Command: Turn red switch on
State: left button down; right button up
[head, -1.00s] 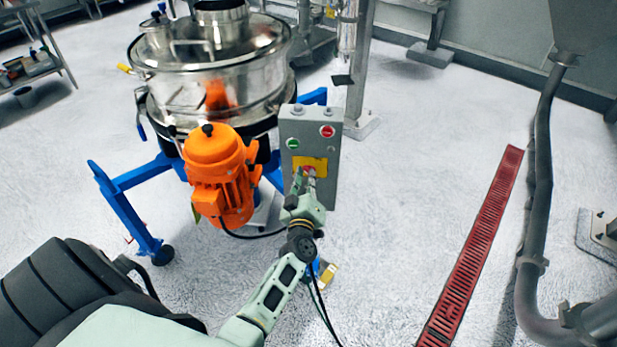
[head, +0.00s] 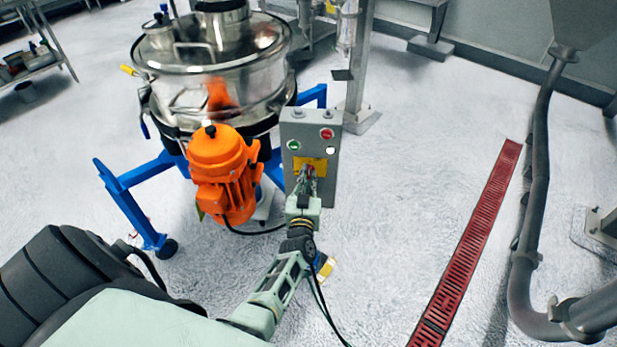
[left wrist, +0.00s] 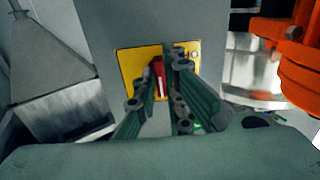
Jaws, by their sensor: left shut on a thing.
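The red switch (left wrist: 157,77) sits on a yellow plate (head: 322,168) low on the front of a grey control box (head: 322,191). The yellow plate also shows in the left wrist view (left wrist: 130,66). My left gripper (head: 308,172) is at the switch, its fingers on either side of the red handle and shut on it. In the left wrist view the fingers (left wrist: 163,84) partly hide the handle and the plate. A red button (head: 326,134), a green button (head: 294,145) and a white round light (head: 330,151) are above the plate. My right gripper is in neither view.
The orange motor (head: 222,175) and the steel sifter (head: 210,75) on blue legs (head: 128,210) stand left of the box. A grey pipe (head: 538,190) and a red floor grate (head: 470,240) are at the right. The floor between box and grate is clear.

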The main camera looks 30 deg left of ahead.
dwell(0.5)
pick_arm(q)
jog(key=c, duration=1.8)
grip_release()
jog(key=shift+c, duration=0.2)
jog(key=v, duration=0.7)
jog(key=shift+s, duration=0.25)
jog(key=shift+d+f, duration=0.1)
jog(key=s+d+f+m+g+h, duration=0.25)
jog(key=s+d+f, duration=0.2)
jog(key=f, duration=0.45)
jog(key=s+d+f+m+g+h, duration=0.1)
jog(key=s+d+f+g+h, duration=0.15)
jog(key=s+d+f, duration=0.4)
jog(key=s+d+f+m+g+h, duration=0.1)
jog(key=s+d+f+m+h, duration=0.2)
jog(key=f, duration=0.8)
jog(key=s+a+f+g, duration=0.1)
jog(key=s+f+g, duration=0.2)
jog(key=s, duration=0.7)
jog(key=s+a+f+m+g, duration=0.1)
jog(key=s+f+g, duration=0.2)
jog(key=s+f, duration=0.3)
jog(key=s+a+f+g, duration=0.1)
jog(key=s+f, duration=0.3)
jog(key=s, duration=1.2)
jog(key=shift+a+f+g, duration=0.2)
jog(key=shift+g, duration=0.7)
